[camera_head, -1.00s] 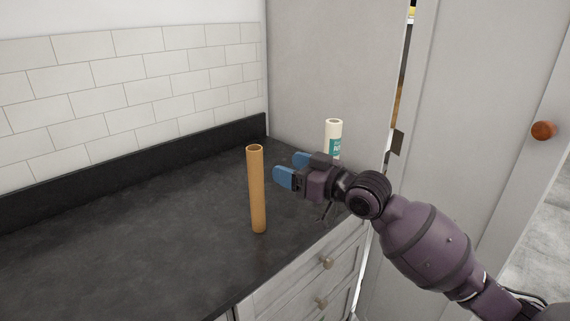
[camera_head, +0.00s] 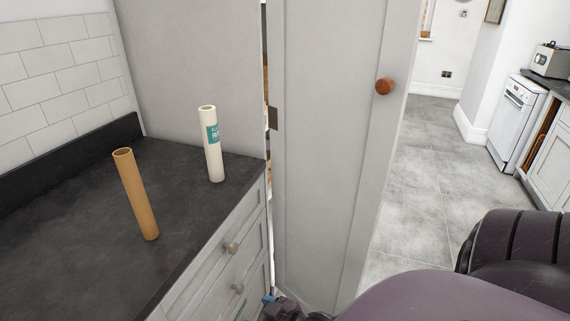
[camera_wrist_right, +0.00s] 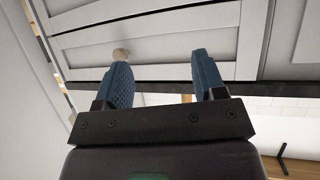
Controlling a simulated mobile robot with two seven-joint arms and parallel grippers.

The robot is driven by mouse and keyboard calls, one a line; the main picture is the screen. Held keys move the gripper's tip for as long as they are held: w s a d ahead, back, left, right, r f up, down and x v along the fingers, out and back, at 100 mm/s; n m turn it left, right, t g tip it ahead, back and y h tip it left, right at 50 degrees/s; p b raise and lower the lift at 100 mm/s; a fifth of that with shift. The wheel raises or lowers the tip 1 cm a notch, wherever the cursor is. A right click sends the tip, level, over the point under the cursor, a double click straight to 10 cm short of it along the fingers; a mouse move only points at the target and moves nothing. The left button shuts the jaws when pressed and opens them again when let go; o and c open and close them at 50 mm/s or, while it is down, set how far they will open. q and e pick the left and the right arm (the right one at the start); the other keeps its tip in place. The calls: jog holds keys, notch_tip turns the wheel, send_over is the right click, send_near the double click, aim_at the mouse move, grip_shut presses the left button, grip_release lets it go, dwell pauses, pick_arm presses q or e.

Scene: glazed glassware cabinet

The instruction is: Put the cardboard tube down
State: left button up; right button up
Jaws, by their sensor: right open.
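The brown cardboard tube (camera_head: 136,195) stands on end on the dark worktop (camera_head: 75,235), on the left of the head view, with its open end up. No gripper touches it. My right gripper (camera_wrist_right: 160,64) is open in the wrist view, with two blue fingers apart and nothing between them. In the head view only a small part of it shows at the bottom edge, low in front of the drawers and well away from the tube. My left gripper is not in view.
A white roll with a teal label (camera_head: 213,145) stands on the worktop behind and right of the tube. Drawers with knobs (camera_head: 231,248) are below. A tall pale door (camera_head: 325,150) with a brown knob stands right of the worktop. Open grey floor (camera_head: 415,160) lies beyond it.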

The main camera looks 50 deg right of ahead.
jog(key=s+f+g+h, duration=0.1)
jog(key=s+f, duration=0.4)
jog(key=s, duration=0.3)
jog(key=shift+a+h, duration=0.3)
jog(key=shift+a, duration=0.05)
